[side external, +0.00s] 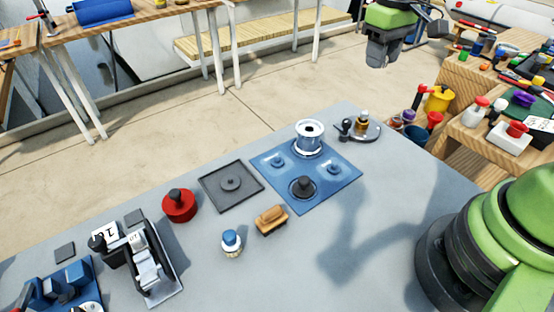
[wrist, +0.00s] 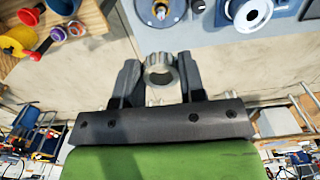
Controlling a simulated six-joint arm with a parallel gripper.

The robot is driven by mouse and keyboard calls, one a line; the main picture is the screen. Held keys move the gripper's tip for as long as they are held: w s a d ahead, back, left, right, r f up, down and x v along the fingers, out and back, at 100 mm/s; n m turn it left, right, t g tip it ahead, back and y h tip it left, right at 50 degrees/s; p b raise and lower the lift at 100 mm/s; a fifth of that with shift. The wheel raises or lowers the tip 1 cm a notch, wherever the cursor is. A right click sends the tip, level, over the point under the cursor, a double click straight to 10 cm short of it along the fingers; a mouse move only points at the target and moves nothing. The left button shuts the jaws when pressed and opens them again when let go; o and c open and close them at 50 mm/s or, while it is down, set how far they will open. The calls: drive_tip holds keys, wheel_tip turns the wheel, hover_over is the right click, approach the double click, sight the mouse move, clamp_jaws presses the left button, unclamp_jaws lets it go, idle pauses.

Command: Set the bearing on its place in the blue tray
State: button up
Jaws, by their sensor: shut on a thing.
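My gripper (side external: 379,60) is raised at the top right of the side view, over the floor beyond the table's far edge. In the wrist view my gripper (wrist: 158,78) is shut on a grey ring-shaped bearing (wrist: 151,77) with a ribbed outer edge. The blue tray (side external: 338,187) lies flat on the grey table, well away from the gripper. On it stand a white and silver drum (side external: 309,133), a dark knob on a round base (side external: 303,186) and two small blue raised posts. The drum also shows in the wrist view (wrist: 248,14).
A round dish (side external: 371,132) with an amber bottle stands just beyond the tray. A dark square tray (side external: 212,190), red knobbed pot (side external: 179,205), brown block (side external: 271,220) and white jar (side external: 231,243) stand left and in front. Wooden benches with tools are at right.

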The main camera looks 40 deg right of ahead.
idle(0.3)
drive_tip(key=n, duration=0.9)
hover_over(280, 159)
drive_tip(key=f, duration=0.9)
drive_tip(key=shift+w+d, duration=0.1)
drive_tip(key=shift+d, duration=0.2)
drive_tip(key=shift+a+f, duration=0.2)
drive_tip(key=shift+a, duration=0.1)
drive_tip(key=shift+f, duration=2.8)
drive_tip(key=shift+f, duration=0.6)
drive_tip(key=o, duration=0.6)
drive_tip(key=shift+o, duration=0.2)
